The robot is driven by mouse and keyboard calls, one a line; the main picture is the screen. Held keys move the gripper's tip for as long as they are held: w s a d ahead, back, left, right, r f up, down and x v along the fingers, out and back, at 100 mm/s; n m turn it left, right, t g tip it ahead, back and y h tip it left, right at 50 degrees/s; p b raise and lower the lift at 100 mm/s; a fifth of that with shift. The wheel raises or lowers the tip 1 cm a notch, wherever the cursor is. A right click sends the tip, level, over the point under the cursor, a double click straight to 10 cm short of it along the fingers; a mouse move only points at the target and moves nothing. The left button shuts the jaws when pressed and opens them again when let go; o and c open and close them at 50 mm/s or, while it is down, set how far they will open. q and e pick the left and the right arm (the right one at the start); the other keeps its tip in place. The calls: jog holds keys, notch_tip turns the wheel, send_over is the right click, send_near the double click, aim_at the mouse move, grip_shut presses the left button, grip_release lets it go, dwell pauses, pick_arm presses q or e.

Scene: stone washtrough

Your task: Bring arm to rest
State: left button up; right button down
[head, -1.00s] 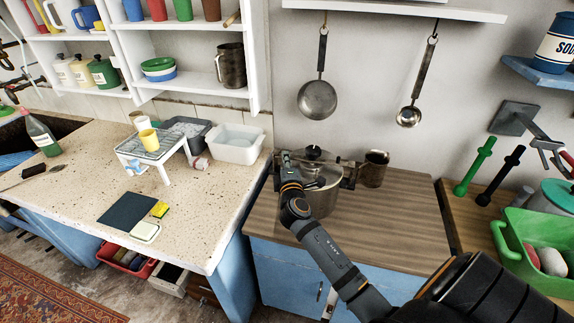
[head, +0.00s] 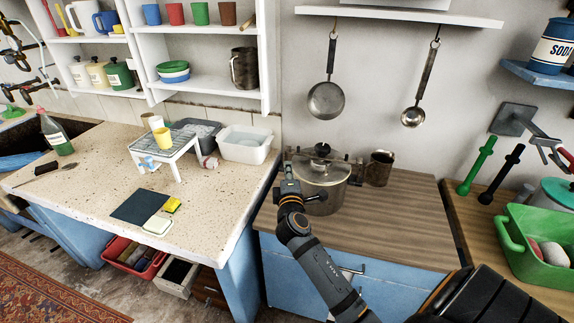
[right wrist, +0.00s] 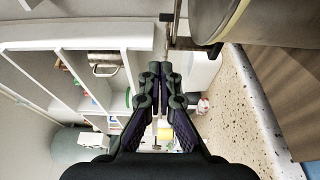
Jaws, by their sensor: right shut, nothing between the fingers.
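My right arm comes in from the lower right in the head view. My right gripper (head: 288,174) is shut and empty, just left of the metal pot (head: 328,197) with its lid on. It partly covers the pot's left side; I cannot tell whether they touch. In the right wrist view the closed fingers (right wrist: 160,72) point past the pot (right wrist: 207,20), part of which shows at the top right, with nothing between them. My left gripper is not in view.
The pot stands on the wooden worktop (head: 400,225) beside a metal mug (head: 379,168). The speckled counter (head: 90,190) at left holds a white rack (head: 180,150) and a white basin (head: 245,145). A pan (head: 326,100) and a ladle (head: 413,116) hang above. A green tub (head: 515,245) stands at right.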

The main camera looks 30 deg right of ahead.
jog(key=s+a+f+m+g+y, duration=0.3)
jog(key=s+f+m+g, duration=0.1)
jog(key=s+f, duration=0.4)
jog(key=s+a+f+m+g+y, duration=0.2)
jog(key=s+a+f+m+g, duration=0.15)
jog(key=s+f, duration=0.4)
jog(key=s+a+f+m+g+y, duration=0.3)
jog(key=s+a+f+m+g, duration=0.15)
jog(key=s, duration=0.65)
jog(key=s+d+f+g, duration=0.1)
jog(key=d+f, duration=0.2)
jog(key=f, duration=2)
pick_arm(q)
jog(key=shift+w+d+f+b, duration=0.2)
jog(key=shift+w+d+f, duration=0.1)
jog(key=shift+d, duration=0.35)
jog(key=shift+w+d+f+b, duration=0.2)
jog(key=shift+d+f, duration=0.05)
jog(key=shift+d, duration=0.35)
pick_arm(e)
jog(key=s+d+f+g, duration=0.1)
jog(key=s+f, duration=1.7)
jog(key=s, duration=0.1)
jog(key=shift+s+d+f, duration=0.2)
jog(key=shift+s+d, duration=0.2)
